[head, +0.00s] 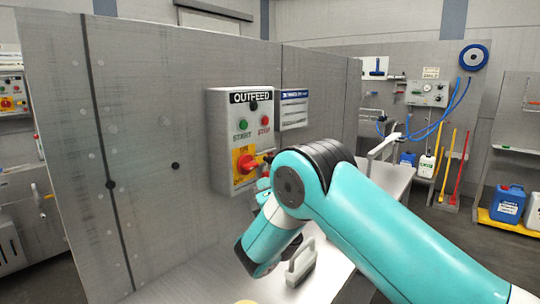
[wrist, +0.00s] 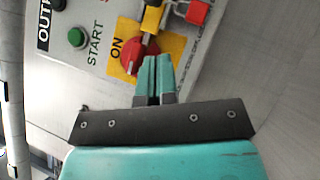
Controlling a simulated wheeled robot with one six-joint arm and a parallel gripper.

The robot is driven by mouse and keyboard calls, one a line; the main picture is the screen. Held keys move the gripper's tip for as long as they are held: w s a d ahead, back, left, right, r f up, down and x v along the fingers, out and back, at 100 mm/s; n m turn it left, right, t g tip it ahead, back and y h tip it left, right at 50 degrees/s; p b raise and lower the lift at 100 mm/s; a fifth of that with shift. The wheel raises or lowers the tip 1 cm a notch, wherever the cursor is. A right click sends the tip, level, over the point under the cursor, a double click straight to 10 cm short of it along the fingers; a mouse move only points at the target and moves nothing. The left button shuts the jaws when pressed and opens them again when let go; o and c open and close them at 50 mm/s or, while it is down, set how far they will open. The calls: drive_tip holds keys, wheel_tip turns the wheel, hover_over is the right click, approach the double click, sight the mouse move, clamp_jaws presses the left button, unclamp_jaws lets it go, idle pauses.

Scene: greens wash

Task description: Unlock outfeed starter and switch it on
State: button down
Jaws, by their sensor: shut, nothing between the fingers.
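The grey OUTFEED starter box (head: 228,143) is mounted on the steel panel. It has a green START button (head: 243,124), which also shows in the wrist view (wrist: 77,37), and a red STOP button (head: 265,120). Below them is a red rotary switch (head: 246,163) on a yellow plate. In the wrist view the red switch (wrist: 129,57) is beside my fingertips, near the word ON; I cannot tell its setting. A red padlock-like piece (wrist: 197,12) and a yellow piece (wrist: 152,18) are at the top edge. My gripper (wrist: 156,60) is shut and empty, at the switch, covering part of it.
A blue-and-white notice (head: 294,109) is on the panel right of the box. A steel counter under my arm holds a grey handled object (head: 301,263).

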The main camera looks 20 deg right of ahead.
sight(263, 161)
drive_tip(key=w+d+r+p, duration=0.2)
drive_tip(key=w+p, duration=0.3)
drive_tip(key=shift+d+r, duration=0.3)
drive_tip(key=shift+d, duration=0.05)
